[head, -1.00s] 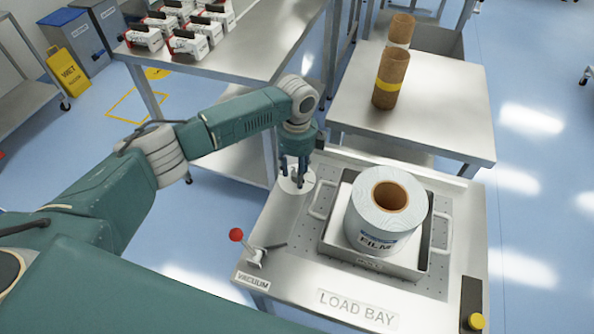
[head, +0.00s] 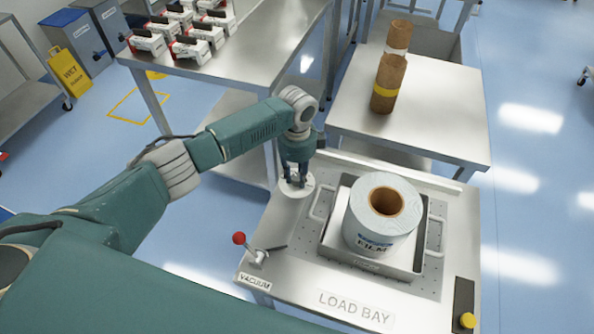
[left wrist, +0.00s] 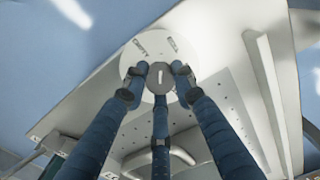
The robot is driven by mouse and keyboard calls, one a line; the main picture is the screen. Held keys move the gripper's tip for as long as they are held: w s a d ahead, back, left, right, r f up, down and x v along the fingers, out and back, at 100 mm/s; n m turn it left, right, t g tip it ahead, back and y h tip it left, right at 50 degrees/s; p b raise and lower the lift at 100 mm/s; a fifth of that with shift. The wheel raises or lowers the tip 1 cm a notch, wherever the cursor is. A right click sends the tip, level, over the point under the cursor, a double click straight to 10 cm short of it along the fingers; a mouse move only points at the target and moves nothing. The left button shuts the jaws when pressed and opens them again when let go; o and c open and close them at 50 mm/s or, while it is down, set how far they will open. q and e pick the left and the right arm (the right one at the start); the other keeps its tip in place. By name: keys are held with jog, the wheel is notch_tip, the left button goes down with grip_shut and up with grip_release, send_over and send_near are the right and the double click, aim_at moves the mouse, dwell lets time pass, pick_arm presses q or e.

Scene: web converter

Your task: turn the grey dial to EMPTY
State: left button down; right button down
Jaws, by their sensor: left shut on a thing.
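The grey dial (left wrist: 168,77) sits in the middle of a white round plate (left wrist: 133,62) at the back left of the load bay top. A pale line marks its face in the left wrist view. Small lettering on the plate is too blurred to read surely. My left gripper (head: 296,180) points down over the plate with its three blue fingers closed around the dial, also in the left wrist view (left wrist: 160,82). In the head view the fingers hide most of the dial, with the plate's white rim (head: 294,193) showing below. My right gripper is in neither view.
A film roll (head: 382,218) stands in a metal tray (head: 322,240) right of the plate. A red-knobbed vacuum lever (head: 239,238) is at front left, a yellow button (head: 467,320) at front right. Cardboard cores (head: 388,84) stand on a table behind.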

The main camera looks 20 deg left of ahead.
aim_at(297, 176)
pick_arm(q)
jog(key=n+p, duration=0.3)
jog(key=n, duration=0.1)
jog(key=shift+d+r+n, duration=0.1)
jog(key=shift+r+n, duration=0.05)
jog(key=shift+n, duration=0.15)
jog(key=shift+n+p, duration=0.7)
jog(key=shift+n, duration=0.8)
jog(key=c, duration=1.4)
grip_release()
notch_tip(297, 176, up, 12)
